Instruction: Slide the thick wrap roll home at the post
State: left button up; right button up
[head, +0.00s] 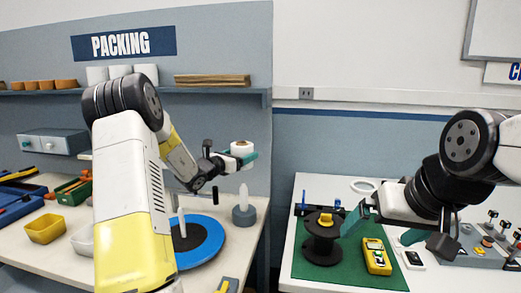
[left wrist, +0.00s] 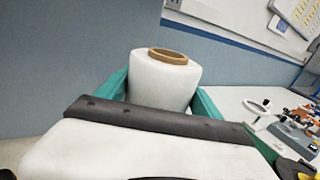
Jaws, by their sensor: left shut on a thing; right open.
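The thick wrap roll (head: 241,148) is white with a brown core. My left gripper (head: 248,158) is shut on it and holds it up in the air, and the roll (left wrist: 165,82) fills the space between the teal fingers in the left wrist view. A grey base with a pale upright post (head: 243,197) stands on the left table, below the roll and apart from it. Another upright post (head: 181,222) rises from the blue and black disc (head: 200,243). My right gripper (head: 357,212) is open over the right table, near a black spool (head: 322,240).
The spool and a yellow meter (head: 376,256) are on a green mat (head: 305,270). A yellow bin (head: 44,229) and blue trays stand at the left. A shelf (head: 200,95) runs along the back wall. A gap separates the two tables.

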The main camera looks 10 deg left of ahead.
pick_arm(q)
jog(key=shift+w+r, duration=0.3)
jog(key=shift+r, duration=0.05)
jog(key=shift+w+f, duration=0.1)
send_over(241, 192)
jog(key=w, duration=0.2)
jog(key=shift+d+f, duration=0.2)
jog(key=shift+f, duration=1.5)
jog(key=shift+d+f, duration=0.2)
jog(key=shift+f, duration=1.45)
jog(key=shift+s+f, duration=0.1)
jog(key=shift+f, duration=0.3)
jog(key=shift+f, duration=1.25)
jog(key=shift+f, duration=0.2)
jog(key=shift+f, duration=1.35)
jog(key=shift+f, duration=0.2)
jog(key=shift+f, duration=1.3)
